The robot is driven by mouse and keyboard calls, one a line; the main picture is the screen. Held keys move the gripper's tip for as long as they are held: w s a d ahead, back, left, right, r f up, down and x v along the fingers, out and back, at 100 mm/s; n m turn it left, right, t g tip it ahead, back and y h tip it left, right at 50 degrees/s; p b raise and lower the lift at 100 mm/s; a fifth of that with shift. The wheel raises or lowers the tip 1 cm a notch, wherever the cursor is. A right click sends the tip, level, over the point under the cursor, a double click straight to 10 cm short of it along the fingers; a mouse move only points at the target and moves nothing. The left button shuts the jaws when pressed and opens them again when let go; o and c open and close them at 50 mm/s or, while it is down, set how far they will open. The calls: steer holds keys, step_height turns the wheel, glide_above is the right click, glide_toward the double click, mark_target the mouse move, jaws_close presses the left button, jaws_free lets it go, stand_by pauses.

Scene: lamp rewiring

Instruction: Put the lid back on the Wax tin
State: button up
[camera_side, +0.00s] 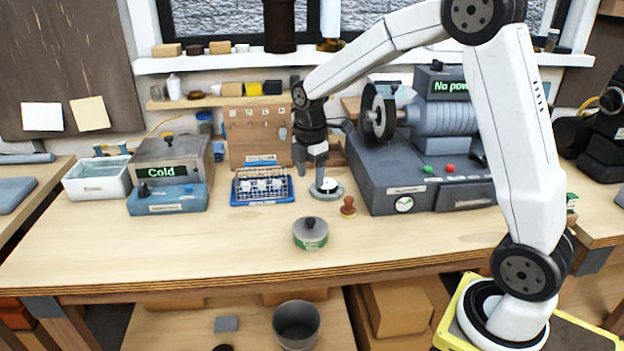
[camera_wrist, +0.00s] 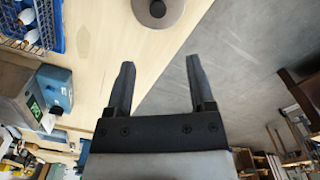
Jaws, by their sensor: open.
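A small round tin (camera_side: 311,241) with a green label stands on the bench in front of the blue tray; the label is too small to read. A grey round lid with a dark knob (camera_side: 310,224) sits on top of it; I cannot tell how firmly it is seated. The lid also shows at the top edge of the wrist view (camera_wrist: 157,10), partly cut off. My gripper (camera_side: 311,172) points down behind the tin, apart from it, above or beside a round grey dish (camera_side: 328,196). In the wrist view my gripper (camera_wrist: 160,65) is open, with nothing between its fingers.
A blue tray with a wire rack (camera_side: 262,201) is left of my gripper. A brown stamp-like knob (camera_side: 348,206) stands right of the tin. The grey machine (camera_side: 385,195) blocks the right; the "Cold" box (camera_side: 170,190) is left. Bench is clear around the tin's front and left.

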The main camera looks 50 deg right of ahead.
steer(key=s+a+f+m+t, duration=0.1)
steer(key=s+a+f+m, duration=0.2)
steer(key=s+m, duration=0.4)
steer(key=s+a+f+m+t, duration=0.1)
steer(key=s+a+f+m, duration=0.2)
steer(key=s+m, duration=0.5)
steer(key=shift+s+a+m+t, duration=0.2)
steer(key=shift+a+m+t, duration=0.15)
steer(key=shift+a, duration=0.5)
stand_by(0.3)
